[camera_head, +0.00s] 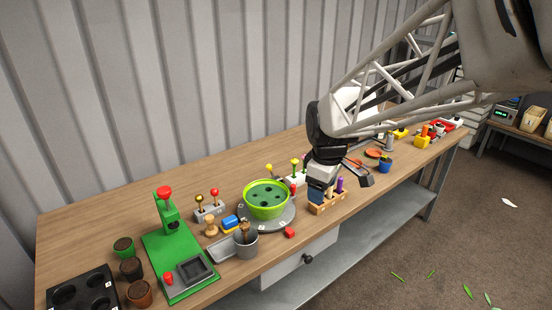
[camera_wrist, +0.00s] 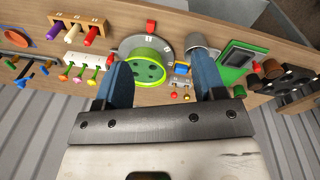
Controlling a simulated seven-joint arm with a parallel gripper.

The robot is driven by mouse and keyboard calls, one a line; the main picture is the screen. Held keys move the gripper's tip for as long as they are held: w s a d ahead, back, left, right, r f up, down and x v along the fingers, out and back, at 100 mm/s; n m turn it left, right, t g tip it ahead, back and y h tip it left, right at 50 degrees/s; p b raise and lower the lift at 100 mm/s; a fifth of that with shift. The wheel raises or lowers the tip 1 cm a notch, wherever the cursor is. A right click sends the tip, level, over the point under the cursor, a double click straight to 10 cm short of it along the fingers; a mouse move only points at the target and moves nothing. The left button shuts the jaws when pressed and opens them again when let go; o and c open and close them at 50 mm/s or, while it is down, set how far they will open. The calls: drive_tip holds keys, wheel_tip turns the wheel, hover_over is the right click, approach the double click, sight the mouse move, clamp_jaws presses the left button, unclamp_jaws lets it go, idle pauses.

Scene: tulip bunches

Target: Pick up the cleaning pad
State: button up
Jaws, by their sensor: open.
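A small blue and yellow block (camera_head: 231,222), which looks like the cleaning pad, lies on the workbench just left of the green bowl. It also shows in the wrist view (camera_wrist: 182,69), between my fingers in the picture and well beyond them. My gripper (camera_head: 319,194) is open and empty. In the head view it hangs over or in front of the wooden rack, to the right of the bowl and apart from the pad. Its two blue fingers stand wide apart in the wrist view (camera_wrist: 164,70). The far side of the pad is hidden.
The green bowl (camera_head: 266,212) stands on a round grey turntable (camera_head: 287,218). A grey cup (camera_head: 246,243) and small tray (camera_head: 221,250) are near the pad. A peg rack (camera_head: 209,212) is behind it. A green press (camera_head: 165,254) stands left. A wooden rack (camera_head: 326,207) sits below my gripper.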

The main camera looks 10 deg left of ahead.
drive_tip(key=w+a+f+n, duration=0.4)
drive_tip(key=w+a, duration=0.1)
drive_tip(key=a, duration=0.2)
drive_tip(key=w+a+f+n, duration=0.3)
drive_tip(key=w+a+f, duration=0.15)
drive_tip(key=a, duration=0.25)
drive_tip(key=n+g, duration=0.1)
drive_tip(key=n, duration=0.6)
hover_over(231, 218)
wheel_tip(231, 218, down, 11)
drive_tip(key=shift+f, duration=0.1)
drive_tip(key=shift+f, duration=0.2)
drive_tip(key=shift+f, duration=1.15)
drive_tip(key=shift+f, duration=0.15)
drive_tip(key=shift+f, duration=2.5)
drive_tip(key=shift+c, duration=0.5)
